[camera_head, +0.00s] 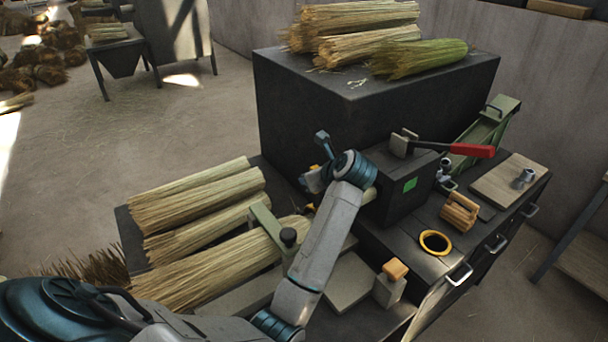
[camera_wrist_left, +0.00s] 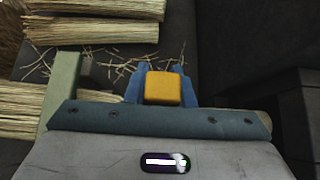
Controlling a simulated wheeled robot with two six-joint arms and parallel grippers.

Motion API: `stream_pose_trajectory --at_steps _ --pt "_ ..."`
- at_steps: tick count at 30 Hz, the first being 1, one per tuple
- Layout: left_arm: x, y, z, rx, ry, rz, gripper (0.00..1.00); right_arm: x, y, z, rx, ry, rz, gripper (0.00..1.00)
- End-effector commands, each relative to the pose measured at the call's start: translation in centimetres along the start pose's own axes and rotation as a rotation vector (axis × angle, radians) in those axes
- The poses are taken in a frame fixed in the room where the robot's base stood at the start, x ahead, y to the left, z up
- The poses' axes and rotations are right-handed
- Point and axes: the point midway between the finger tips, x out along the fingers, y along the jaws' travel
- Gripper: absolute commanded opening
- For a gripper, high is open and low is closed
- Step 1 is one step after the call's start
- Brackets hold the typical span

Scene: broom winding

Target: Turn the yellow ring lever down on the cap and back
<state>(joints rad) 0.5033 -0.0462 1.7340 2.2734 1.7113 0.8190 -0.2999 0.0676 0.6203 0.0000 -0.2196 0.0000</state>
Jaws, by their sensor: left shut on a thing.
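My left gripper (camera_head: 316,177) is beside the dark machine box on the bench, mostly covered by its own wrist in the head view. In the left wrist view its two blue fingers stand on either side of a yellow block-shaped piece (camera_wrist_left: 162,88), shut on it. This piece looks like the grip of the yellow lever, but its ring shape and the cap are not made out. Only small yellow bits show near the gripper in the head view. My right gripper is not in view.
Straw bundles (camera_head: 205,195) lie on the bench left of my arm. The machine box (camera_head: 405,195) carries a red-handled lever (camera_head: 470,150). A separate yellow ring (camera_head: 435,242), a wooden block (camera_head: 459,212) and an orange-topped post (camera_head: 392,285) stand right of my arm.

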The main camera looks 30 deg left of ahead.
Motion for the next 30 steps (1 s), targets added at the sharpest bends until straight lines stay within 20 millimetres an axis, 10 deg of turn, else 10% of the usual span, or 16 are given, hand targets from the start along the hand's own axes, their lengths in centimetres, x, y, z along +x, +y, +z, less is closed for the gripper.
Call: stream_pose_trajectory --at_steps 18,19,21,30 --pt "-0.19 -0.18 -0.17 -0.001 0.035 0.002 0.0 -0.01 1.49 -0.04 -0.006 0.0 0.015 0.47" --pt "-0.19 -0.18 -0.17 -0.001 0.035 0.002 0.28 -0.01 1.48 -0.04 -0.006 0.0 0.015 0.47" --pt "-0.19 -0.18 -0.18 -0.001 0.035 0.002 0.41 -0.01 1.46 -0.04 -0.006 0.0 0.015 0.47" --pt "-0.26 -0.2 -0.3 -0.001 0.036 0.001 0.44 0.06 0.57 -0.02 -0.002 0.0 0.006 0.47"
